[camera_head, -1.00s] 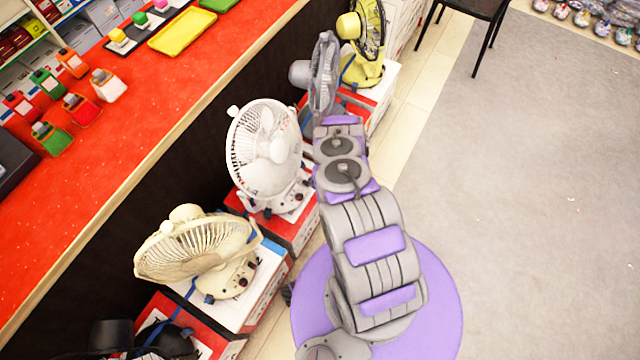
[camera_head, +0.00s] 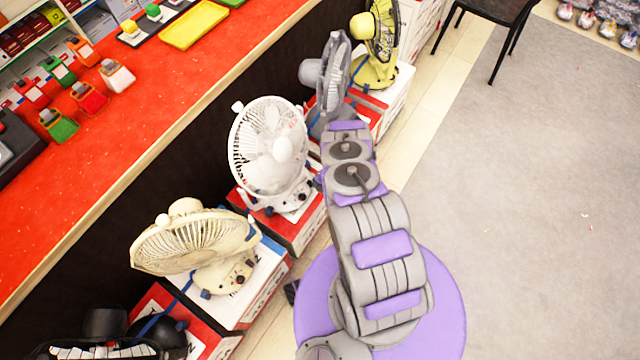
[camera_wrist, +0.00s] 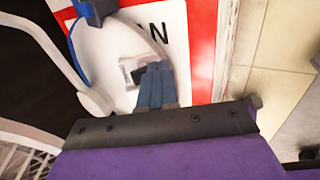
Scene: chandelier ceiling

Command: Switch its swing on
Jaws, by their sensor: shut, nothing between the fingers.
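Several fans stand on boxes in a row: a cream fan (camera_head: 195,245), a white fan (camera_head: 270,145), a grey fan (camera_head: 333,75) and a yellow-green fan (camera_head: 380,40). A black fan (camera_head: 105,345) is cut off at the bottom left. In the wrist view, my gripper (camera_wrist: 156,82) has its blue fingers together and empty, over a pale fan base (camera_wrist: 112,50). A small dark control (camera_wrist: 138,72) shows just beside the fingertips. I cannot tell whether they touch it. In the head view my arm hides the gripper.
The fans' red and white boxes (camera_head: 290,228) stand against a dark counter with a red top (camera_head: 180,85). The counter top holds small coloured items and a yellow tray (camera_head: 195,25). A black chair (camera_head: 490,15) stands at the top right. Grey carpet (camera_head: 530,200) is open on the right.

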